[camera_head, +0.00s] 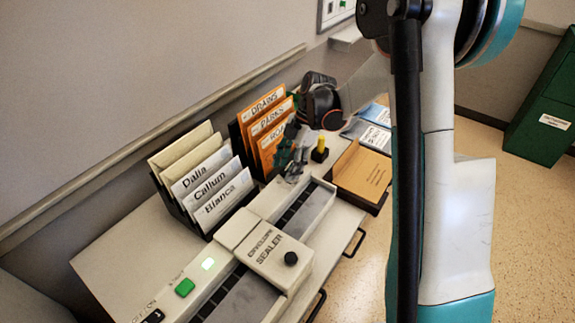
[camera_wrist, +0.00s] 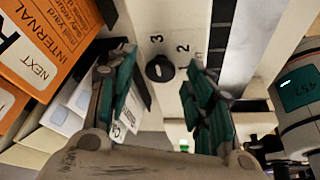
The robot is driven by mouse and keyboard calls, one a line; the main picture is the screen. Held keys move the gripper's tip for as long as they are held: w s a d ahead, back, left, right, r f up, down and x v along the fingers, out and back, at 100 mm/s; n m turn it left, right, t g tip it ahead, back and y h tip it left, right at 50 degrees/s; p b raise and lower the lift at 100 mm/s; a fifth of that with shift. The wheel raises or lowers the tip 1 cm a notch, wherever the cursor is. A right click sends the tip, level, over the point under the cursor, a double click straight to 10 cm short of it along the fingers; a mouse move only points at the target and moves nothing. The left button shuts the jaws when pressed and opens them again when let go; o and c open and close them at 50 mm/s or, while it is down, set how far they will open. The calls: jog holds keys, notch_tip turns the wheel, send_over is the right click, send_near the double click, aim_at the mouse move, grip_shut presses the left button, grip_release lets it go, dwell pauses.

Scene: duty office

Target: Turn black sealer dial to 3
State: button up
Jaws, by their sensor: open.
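A black dial (camera_wrist: 160,68) sits on a pale panel in the wrist view. The printed 3 is above it and the 2 is to its upper right. I cannot tell which mark its pointer faces. My gripper (camera_wrist: 160,92) is open, its green-padded fingers on either side of the dial in the picture, with no clear contact. In the head view my gripper (camera_head: 291,163) hangs over the far end of the envelope sealer (camera_head: 262,252). A round black knob (camera_head: 291,258) shows on the sealer's cover; I cannot tell if it is the same part.
Orange envelopes (camera_head: 266,124) and white name envelopes (camera_head: 214,186) stand in racks close left of my gripper. A yellow-and-black item (camera_head: 320,150) and a brown tray (camera_head: 362,176) are to its right. The sealer has a green button (camera_head: 184,287).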

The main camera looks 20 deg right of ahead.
jog(key=v, duration=1.2)
jog(key=s+a+r+m+t+h, duration=0.35)
jog(key=s+r+m, duration=0.45)
jog(key=s+m, duration=0.35)
jog(key=s+a+f+m+t, duration=0.1)
jog(key=s+f+m+t, duration=0.1)
jog(key=s+m+t, duration=0.3)
jog(key=s+m, duration=0.4)
jog(key=s, duration=0.3)
jog(key=shift+s+a+h, duration=0.35)
jog(key=shift+a, duration=0.05)
